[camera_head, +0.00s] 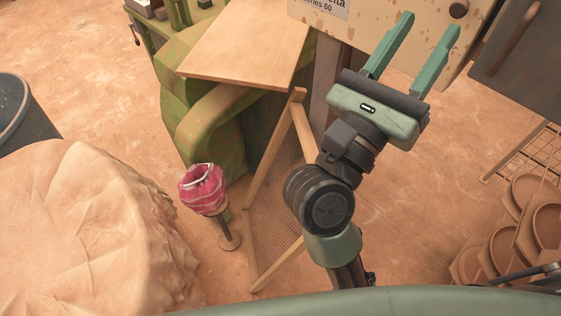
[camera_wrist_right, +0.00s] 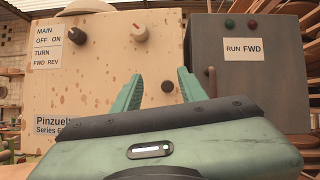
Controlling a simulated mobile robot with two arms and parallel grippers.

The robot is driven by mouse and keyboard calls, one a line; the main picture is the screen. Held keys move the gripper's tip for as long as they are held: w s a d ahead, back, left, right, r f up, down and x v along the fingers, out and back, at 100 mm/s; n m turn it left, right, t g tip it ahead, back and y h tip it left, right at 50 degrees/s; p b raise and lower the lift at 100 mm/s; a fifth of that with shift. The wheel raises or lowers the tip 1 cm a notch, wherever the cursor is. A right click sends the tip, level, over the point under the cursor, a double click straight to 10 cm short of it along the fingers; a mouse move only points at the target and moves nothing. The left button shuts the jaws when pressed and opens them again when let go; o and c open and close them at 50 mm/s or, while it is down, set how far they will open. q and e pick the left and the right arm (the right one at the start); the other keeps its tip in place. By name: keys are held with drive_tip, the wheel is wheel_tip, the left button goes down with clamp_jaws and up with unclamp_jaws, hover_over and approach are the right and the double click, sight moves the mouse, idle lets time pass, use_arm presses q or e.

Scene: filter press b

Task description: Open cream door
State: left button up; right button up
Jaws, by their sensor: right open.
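The cream door (camera_wrist_right: 95,75) is a speckled cream panel in the right wrist view, with brown spots and labels. It also shows at the top of the head view (camera_head: 395,35), cut off by the frame edge. A dark round knob (camera_wrist_right: 167,86) on its lower right shows between my fingertips; it also shows in the head view (camera_head: 458,9). My right gripper (camera_head: 430,24) is open and empty, its two green fingers (camera_wrist_right: 160,80) pointing at the panel. Contact with the knob is not visible. My left gripper is not in view.
A dark grey panel (camera_wrist_right: 235,90) with a RUN FWD label adjoins on the right. A wooden board (camera_head: 245,45), pink bag (camera_head: 202,188) and wooden trays (camera_head: 500,245) stand nearby.

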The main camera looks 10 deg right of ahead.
drive_tip(key=w+a+f+n+t+y, duration=0.2)
drive_tip(key=a+n+t+y, duration=0.35)
drive_tip(key=n+y, duration=0.9)
drive_tip(key=w+a+f+n+t+y, duration=0.1)
drive_tip(key=a+n+t+y, duration=0.2)
drive_tip(key=a+n+y, duration=1.15)
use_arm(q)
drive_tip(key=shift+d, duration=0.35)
use_arm(e)
drive_tip(key=d+f+n+g+h, duration=0.2)
drive_tip(key=f+n+g, duration=0.9)
drive_tip(key=f, duration=1.2)
drive_tip(key=shift+d+f+n+h, duration=0.2)
drive_tip(key=shift+d+n+h, duration=0.35)
drive_tip(key=shift+n, duration=1.05)
drive_tip(key=shift+d+g, duration=0.1)
drive_tip(key=shift+g, duration=0.15)
